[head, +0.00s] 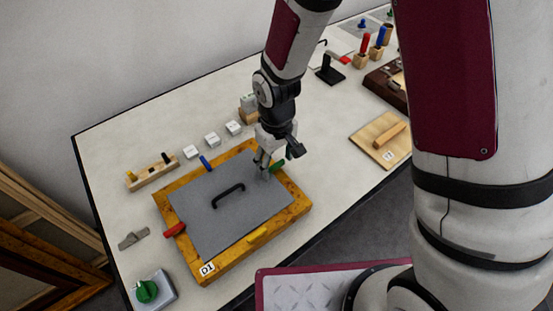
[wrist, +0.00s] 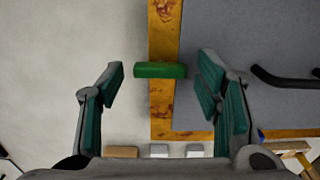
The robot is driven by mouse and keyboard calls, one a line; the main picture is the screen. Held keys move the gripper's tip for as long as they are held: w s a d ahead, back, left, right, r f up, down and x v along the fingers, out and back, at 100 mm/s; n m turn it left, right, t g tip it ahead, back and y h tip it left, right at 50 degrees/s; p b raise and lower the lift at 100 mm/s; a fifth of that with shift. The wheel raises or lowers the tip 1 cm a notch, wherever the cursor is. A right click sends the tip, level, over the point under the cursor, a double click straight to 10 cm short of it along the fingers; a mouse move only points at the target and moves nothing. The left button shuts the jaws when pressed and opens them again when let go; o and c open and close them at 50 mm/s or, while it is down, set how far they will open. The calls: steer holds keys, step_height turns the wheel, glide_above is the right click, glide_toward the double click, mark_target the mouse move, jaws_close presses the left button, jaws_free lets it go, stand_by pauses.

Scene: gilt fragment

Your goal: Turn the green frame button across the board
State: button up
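The green frame button (wrist: 160,70) lies crosswise on the wooden frame (wrist: 164,105) in the wrist view. In the head view the green button (head: 277,166) is at the frame's right side, partly beside my gripper (head: 264,170). My gripper is open, with one finger on each side of the button in the wrist view (wrist: 160,78). I see gaps between the button and both fingers. Their height above it is hard to tell.
The board carries a black handle (head: 228,195). Red (head: 174,229), yellow (head: 257,236) and blue (head: 206,163) buttons sit on the other frame sides. White blocks (head: 212,139) stand behind the frame. A wooden block with pegs (head: 152,176) is at left, a green knob (head: 146,291) at front left.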

mark_target(278, 164)
step_height(278, 164, up, 12)
stand_by(0.8)
stand_by(0.3)
steer(key=s+d+r+m+t, duration=0.3)
steer(key=s+d+r, duration=0.1)
steer(key=d+r, duration=0.75)
steer(key=s+d+r+m+t, duration=0.2)
steer(key=s+d+r+m, duration=0.2)
steer(key=s+r, duration=0.4)
steer(key=shift+s+d+r+t, duration=0.35)
steer(key=shift+s+d, duration=0.25)
steer(key=shift+s, duration=0.45)
